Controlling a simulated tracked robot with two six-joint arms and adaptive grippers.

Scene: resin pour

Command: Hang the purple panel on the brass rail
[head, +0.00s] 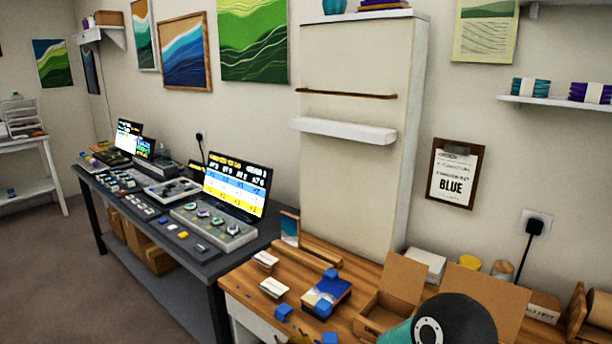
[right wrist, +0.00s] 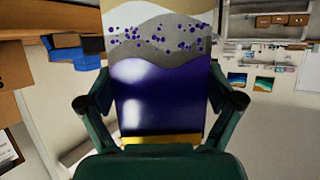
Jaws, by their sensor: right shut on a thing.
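The purple panel (right wrist: 158,90) fills the middle of the right wrist view, with a purple lower part, a grey band with purple dots and a pale top. My right gripper (right wrist: 160,105) is shut on it, one finger at each side edge. A gold strip shows along the panel's near edge. The brass rail (head: 346,94) runs across the tall cream board (head: 348,170) in the head view, above a white ledge (head: 342,131); nothing hangs on it. The panel is not visible in the head view. My left gripper is in neither view.
A wooden bench (head: 245,290) below the board holds a blue-and-white panel (head: 326,296), blue blocks, cards and an open cardboard box (head: 392,295). A dark table (head: 130,205) with screens stands to the left. A clipboard reading BLUE (head: 454,173) hangs right of the board.

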